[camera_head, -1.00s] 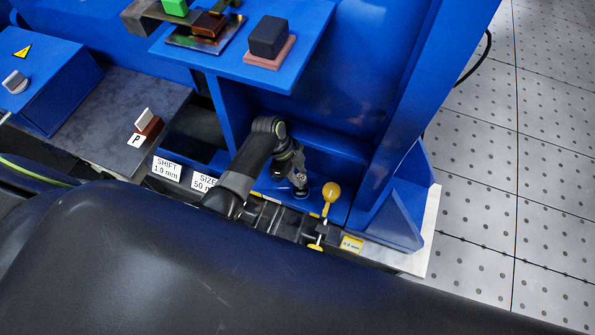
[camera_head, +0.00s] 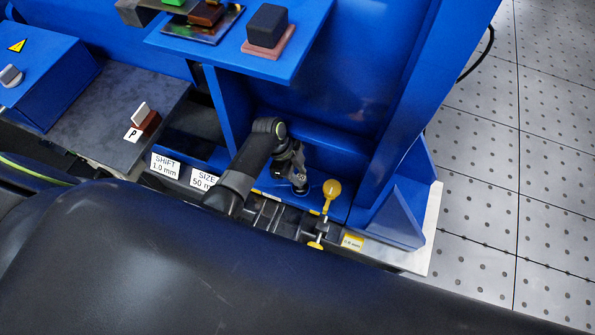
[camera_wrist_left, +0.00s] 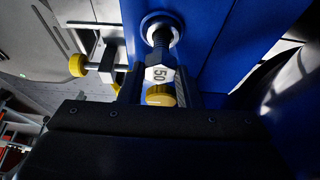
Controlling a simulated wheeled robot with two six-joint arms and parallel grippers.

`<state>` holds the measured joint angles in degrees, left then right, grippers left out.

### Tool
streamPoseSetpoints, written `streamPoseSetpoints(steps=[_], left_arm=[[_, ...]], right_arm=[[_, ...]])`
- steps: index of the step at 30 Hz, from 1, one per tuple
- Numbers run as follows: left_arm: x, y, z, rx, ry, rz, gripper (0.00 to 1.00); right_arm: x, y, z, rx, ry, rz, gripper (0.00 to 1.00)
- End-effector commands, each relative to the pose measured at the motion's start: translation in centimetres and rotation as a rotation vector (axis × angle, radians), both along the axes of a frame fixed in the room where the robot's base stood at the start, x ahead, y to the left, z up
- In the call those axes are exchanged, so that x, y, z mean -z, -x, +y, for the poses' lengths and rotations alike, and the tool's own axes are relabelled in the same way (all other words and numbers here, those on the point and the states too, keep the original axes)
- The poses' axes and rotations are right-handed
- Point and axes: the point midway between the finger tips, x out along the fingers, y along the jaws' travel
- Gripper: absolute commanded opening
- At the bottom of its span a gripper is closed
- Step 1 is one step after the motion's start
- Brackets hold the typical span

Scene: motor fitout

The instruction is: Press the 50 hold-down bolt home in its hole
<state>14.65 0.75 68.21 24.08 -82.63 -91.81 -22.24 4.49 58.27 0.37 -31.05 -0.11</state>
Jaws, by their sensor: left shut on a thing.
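The 50 hold-down bolt (camera_wrist_left: 159,73) shows in the left wrist view, its pale hex face marked 50. A yellow round part (camera_wrist_left: 160,95) sits just below that face. Its dark shank points at a round ringed hole (camera_wrist_left: 162,24) in the blue foot; some shank shows outside the ring, and how deep the tip sits is hidden. My left gripper (camera_wrist_left: 162,90) is shut on the bolt, one finger on each side of it. In the head view the left gripper (camera_head: 299,185) is low over the blue foot (camera_head: 320,204), and the bolt is mostly hidden.
A yellow ball-ended screw (camera_head: 332,188) stands just right of the gripper. A blue upright gusset (camera_head: 398,205) is further right. A blue shelf (camera_head: 225,45) with a dark block (camera_head: 267,26) overhangs behind. Label plates (camera_head: 165,165) line the front left. Perforated floor lies right.

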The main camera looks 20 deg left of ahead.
Motion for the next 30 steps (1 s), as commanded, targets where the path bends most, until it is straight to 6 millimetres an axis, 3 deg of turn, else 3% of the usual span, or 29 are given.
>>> streamPoseSetpoints(steps=[30], left_arm=[[2.6,0.0,0.0,0.0,0.0,-0.001,0.01]], right_arm=[[1.9,0.0,0.0,0.0,0.0,0.0,0.23]])
